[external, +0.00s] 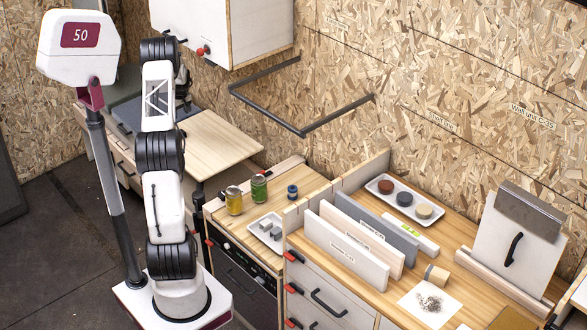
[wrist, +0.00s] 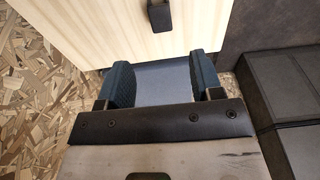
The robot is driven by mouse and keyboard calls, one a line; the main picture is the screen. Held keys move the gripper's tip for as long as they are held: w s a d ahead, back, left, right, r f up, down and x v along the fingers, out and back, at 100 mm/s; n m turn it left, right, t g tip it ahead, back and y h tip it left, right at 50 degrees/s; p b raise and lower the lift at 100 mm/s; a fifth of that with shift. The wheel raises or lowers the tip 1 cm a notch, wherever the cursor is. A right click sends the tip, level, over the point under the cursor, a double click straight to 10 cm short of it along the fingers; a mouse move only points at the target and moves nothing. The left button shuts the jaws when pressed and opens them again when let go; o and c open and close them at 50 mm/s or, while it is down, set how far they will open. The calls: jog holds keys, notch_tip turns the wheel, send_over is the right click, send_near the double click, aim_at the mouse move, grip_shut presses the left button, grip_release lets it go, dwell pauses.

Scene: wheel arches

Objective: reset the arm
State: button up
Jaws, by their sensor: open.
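The task names no object apart from my arm. In the external view my arm stands upright on its white base, bent at the top, with its end beside the wall cabinet (external: 245,25). My gripper (wrist: 162,75) shows in the wrist view with its two dark blue fingers set wide apart. A flat blue-grey surface shows between the fingers; I cannot tell whether it touches them. In the external view my gripper is mostly hidden behind the arm.
A dark rail (external: 270,112) juts from the chipboard wall. A wooden worktop (external: 215,140) lies below it. Jars (external: 234,200) and a small tray (external: 264,228) stand on the lower counter. Upright panels (external: 345,250) and a tray of round pots (external: 405,198) fill the right bench.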

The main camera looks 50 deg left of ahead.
jog(key=s+d+r+m+g+h, duration=0.15)
jog(key=d+r, duration=0.25)
jog(key=d, duration=1.2)
jog(key=s+d+r+h, duration=0.15)
jog(key=d+r, duration=0.25)
jog(key=d, duration=1.1)
jog(key=s+d+r+m+t+y, duration=0.1)
jog(key=s+d+r, duration=0.3)
jog(key=r, duration=0.5)
jog(key=s+d+r+m+y, duration=0.1)
jog(key=s+d+r, duration=0.1)
jog(key=s+r, duration=0.5)
jog(key=s+d+r+t+y, duration=0.1)
jog(key=s+d+r, duration=0.2)
jog(key=r, duration=0.8)
jog(key=d+f+m+t, duration=0.15)
jog(key=d+m, duration=0.55)
jog(key=d, duration=1.3)
jog(key=s+d+f+m, duration=0.3)
jog(key=d+m, duration=0.1)
jog(key=d, duration=0.5)
jog(key=s+d+f+m+h, duration=0.1)
jog(key=s+d+f+m, duration=0.2)
jog(key=d, duration=0.5)
jog(key=shift+s+d+f+m+t, duration=0.3)
jog(key=shift+s+d+m, duration=0.05)
jog(key=shift+s, duration=0.4)
